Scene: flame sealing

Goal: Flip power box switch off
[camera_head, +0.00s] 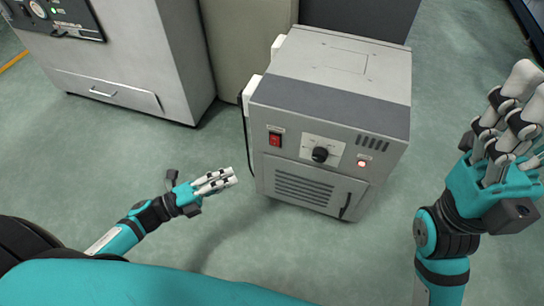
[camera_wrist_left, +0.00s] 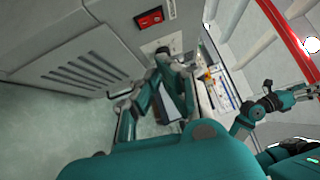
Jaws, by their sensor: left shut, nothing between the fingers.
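The power box (camera_head: 330,100) is a grey cabinet in the middle of the head view. On its front are a red switch (camera_head: 275,140), a black knob (camera_head: 320,154) and a lit red lamp (camera_head: 361,162). The red switch also shows at the top of the left wrist view (camera_wrist_left: 148,18). My left gripper (camera_head: 232,177) is shut and empty, left of and below the switch in the head view, apart from the box. My right gripper (camera_head: 520,85) is at the right edge, away from the box. Whether its fingers are closed is unclear.
A larger grey machine (camera_head: 120,60) with a drawer handle stands at the left. A beige cabinet (camera_head: 235,40) is behind the box. A black cable (camera_head: 245,125) runs down the box's left side. Green floor (camera_head: 225,235) in front of the box is clear.

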